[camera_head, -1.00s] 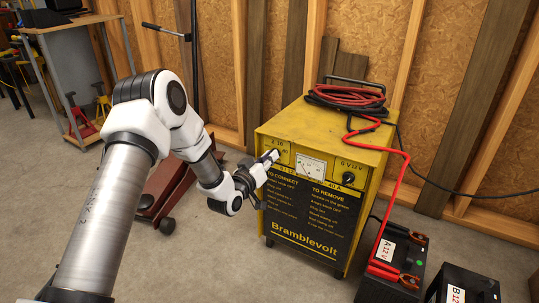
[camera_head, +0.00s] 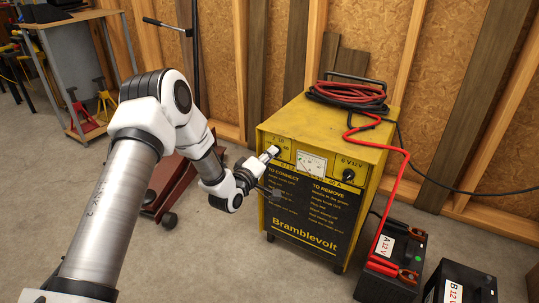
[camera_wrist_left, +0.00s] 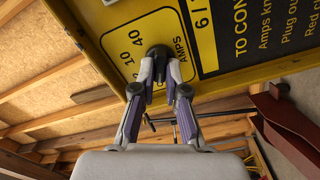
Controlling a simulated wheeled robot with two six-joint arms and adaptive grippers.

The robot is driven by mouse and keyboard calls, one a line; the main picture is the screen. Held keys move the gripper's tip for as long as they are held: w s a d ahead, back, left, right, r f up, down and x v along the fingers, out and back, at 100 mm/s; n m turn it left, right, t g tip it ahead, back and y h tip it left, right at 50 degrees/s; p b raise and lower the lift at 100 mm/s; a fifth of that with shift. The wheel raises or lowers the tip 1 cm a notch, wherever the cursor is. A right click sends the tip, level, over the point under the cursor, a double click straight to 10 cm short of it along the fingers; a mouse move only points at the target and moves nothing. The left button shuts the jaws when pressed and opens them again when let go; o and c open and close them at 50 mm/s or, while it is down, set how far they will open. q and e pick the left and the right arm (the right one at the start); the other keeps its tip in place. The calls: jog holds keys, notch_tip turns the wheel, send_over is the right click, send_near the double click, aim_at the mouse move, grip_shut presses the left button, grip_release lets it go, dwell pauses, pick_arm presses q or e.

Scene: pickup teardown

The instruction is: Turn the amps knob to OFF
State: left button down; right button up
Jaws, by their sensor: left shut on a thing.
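The yellow charger (camera_head: 375,150) stands on the floor with its front panel towards me. The black amps knob (camera_wrist_left: 157,52) is on a yellow dial plate with 10, 40 and AMPS printed around it. My left gripper (camera_head: 272,152) is at the panel's upper left. In the left wrist view my left gripper (camera_wrist_left: 160,72) has one finger on each side of the knob and is shut on it. The fingers partly cover the knob and dial; I cannot tell where the pointer stands or see the OFF mark. My right gripper is out of view.
A meter (camera_head: 311,163) and a second knob (camera_head: 348,175) sit right of the gripper. Coiled cables (camera_head: 345,92) lie on top, with a red lead running to battery A (camera_head: 388,245). Battery B (camera_head: 455,291) stands beside it. A dark red jack (camera_head: 165,183) is behind my arm.

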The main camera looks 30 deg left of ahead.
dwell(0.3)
pick_arm(q)
jog(key=c, duration=1.2)
grip_release()
jog(key=shift+f, duration=0.1)
jog(key=s, duration=1.2)
